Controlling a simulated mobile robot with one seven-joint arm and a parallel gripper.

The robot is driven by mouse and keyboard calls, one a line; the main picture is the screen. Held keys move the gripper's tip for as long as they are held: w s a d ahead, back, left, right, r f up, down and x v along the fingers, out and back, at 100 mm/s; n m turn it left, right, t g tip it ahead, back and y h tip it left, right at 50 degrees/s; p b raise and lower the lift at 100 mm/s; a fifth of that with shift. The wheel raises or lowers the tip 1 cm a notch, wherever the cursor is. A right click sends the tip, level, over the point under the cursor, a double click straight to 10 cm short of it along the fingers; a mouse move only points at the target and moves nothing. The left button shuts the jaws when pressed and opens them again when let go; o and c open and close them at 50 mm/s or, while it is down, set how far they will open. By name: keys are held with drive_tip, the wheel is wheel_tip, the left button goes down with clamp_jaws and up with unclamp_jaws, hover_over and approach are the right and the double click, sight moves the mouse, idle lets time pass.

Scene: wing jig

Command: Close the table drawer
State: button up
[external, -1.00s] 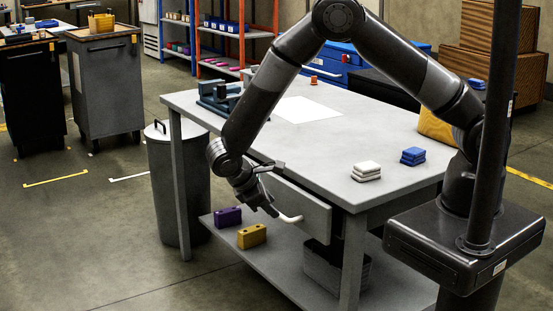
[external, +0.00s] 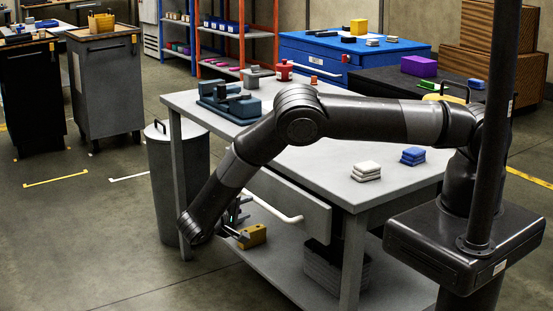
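The table drawer (external: 290,203) is under the grey worktable (external: 320,160). Its grey front panel stands out a little from under the tabletop edge; how far it is open is hard to tell. A white bar handle (external: 272,208) runs along the panel. My gripper (external: 242,220) is low, left of the drawer front and its handle, near the lower shelf. Its fingers look apart with nothing between them. It appears clear of the handle. The drawer's inside is hidden.
A yellow block (external: 253,236) sits on the lower shelf (external: 285,270) by my gripper. A grey bin (external: 165,190) stands left of the table. White blocks (external: 366,171), blue blocks (external: 413,156) and a vise-like fixture (external: 228,103) are on the tabletop.

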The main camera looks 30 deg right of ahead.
sight(258, 203)
drive_tip(key=x, duration=0.8)
drive_tip(key=shift+c, duration=0.2)
clamp_jaws()
